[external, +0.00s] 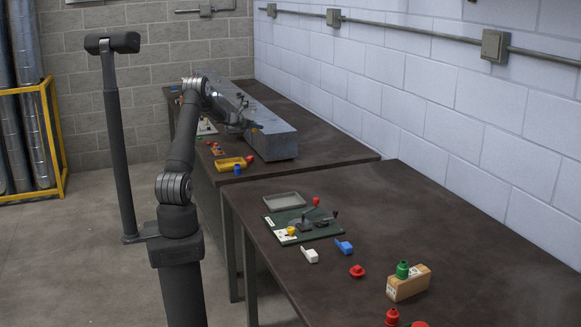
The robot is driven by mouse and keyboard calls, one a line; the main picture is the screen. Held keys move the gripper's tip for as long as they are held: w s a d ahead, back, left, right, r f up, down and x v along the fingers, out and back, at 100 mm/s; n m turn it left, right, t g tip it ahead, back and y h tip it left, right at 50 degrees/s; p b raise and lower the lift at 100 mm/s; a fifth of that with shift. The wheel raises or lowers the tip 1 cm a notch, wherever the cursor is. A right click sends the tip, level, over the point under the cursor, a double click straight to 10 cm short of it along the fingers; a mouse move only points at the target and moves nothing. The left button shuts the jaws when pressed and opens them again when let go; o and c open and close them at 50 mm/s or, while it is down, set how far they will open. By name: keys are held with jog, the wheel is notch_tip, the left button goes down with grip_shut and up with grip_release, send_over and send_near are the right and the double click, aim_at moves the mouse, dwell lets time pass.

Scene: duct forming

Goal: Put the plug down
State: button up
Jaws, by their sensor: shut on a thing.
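My gripper (247,124) is over the far table, in front of the long grey duct (277,142). It is small and dark here, and it is shut on a small orange-yellow piece (256,127), which I take to be the plug. The plug's shape and how it sits in the jaws are too small to tell. The plug appears above the table top, beside or over the duct; I cannot tell if it touches the duct.
A yellow tray (234,163) and a blue piece (237,170) sit near the far table's front edge. On the near table are a grey tray (285,201), a green fixture board (304,226), a wooden block (409,284) with a green plug (402,270), and a red plug (357,271).

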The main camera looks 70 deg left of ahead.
jog(key=s+a, duration=0.6)
jog(key=a, duration=0.1)
notch_tip(320, 180, down, 8)
jog(key=n, duration=0.1)
jog(key=shift+y, duration=0.4)
jog(key=s+a+f, duration=0.1)
jog(key=a+f, duration=0.1)
jog(key=a, duration=0.1)
jog(key=s+a+f, duration=0.2)
jog(key=a, duration=0.1)
jog(key=s+a+f, duration=0.2)
jog(key=a+f, duration=0.1)
jog(key=shift+s+a+f, duration=0.1)
jog(key=shift+s+a, duration=0.1)
jog(key=shift+s, duration=0.05)
notch_tip(320, 180, down, 4)
jog(key=shift+r, duration=0.1)
grip_shut()
jog(key=o, duration=1)
grip_release()
jog(key=shift+s, duration=0.15)
